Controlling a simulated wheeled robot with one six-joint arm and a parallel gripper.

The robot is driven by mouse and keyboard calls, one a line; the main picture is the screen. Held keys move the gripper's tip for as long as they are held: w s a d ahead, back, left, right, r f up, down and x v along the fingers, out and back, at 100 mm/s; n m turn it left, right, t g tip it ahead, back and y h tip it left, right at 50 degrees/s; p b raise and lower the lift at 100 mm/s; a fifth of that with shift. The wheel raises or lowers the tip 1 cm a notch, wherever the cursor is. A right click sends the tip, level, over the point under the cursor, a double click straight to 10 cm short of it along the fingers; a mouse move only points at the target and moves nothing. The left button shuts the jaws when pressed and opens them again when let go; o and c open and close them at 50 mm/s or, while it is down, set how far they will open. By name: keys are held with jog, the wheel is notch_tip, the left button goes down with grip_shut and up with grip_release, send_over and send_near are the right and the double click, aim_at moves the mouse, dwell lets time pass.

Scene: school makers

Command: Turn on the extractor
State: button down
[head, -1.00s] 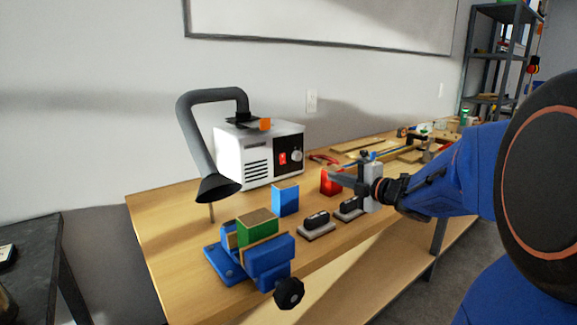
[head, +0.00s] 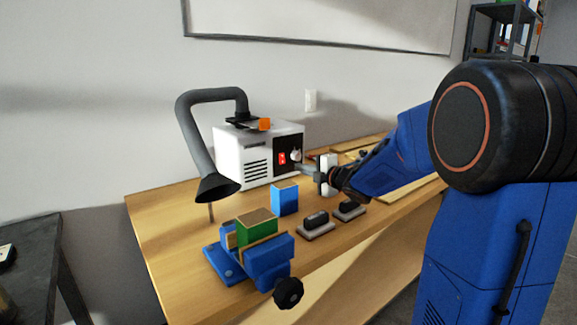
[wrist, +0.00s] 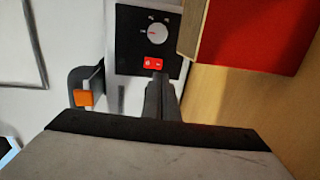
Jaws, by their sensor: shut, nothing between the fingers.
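The extractor (head: 232,150) is a white box with side vents, standing on the bench. A bent grey hose (head: 190,130) ends in a dark hood (head: 217,188). Its black front panel carries a red rocker switch (head: 283,157) and a round dial (head: 296,155). In the wrist view the switch (wrist: 153,63) sits below the dial (wrist: 157,33). My gripper (head: 301,168) is shut and empty, in front of the panel. In the wrist view its fingertips (wrist: 158,78) overlap the switch's lower edge; I cannot tell if they touch it.
A red-faced block (wrist: 265,32) stands close beside the fingers in the wrist view.

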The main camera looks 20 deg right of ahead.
aim_at(283, 163)
jog(key=x, duration=0.7)
jog(key=shift+w+a+f, duration=0.1)
jog(key=shift+w, duration=0.3)
jog(key=shift+w, duration=0.15)
jog(key=v, duration=1.7)
jog(key=shift+s, duration=0.25)
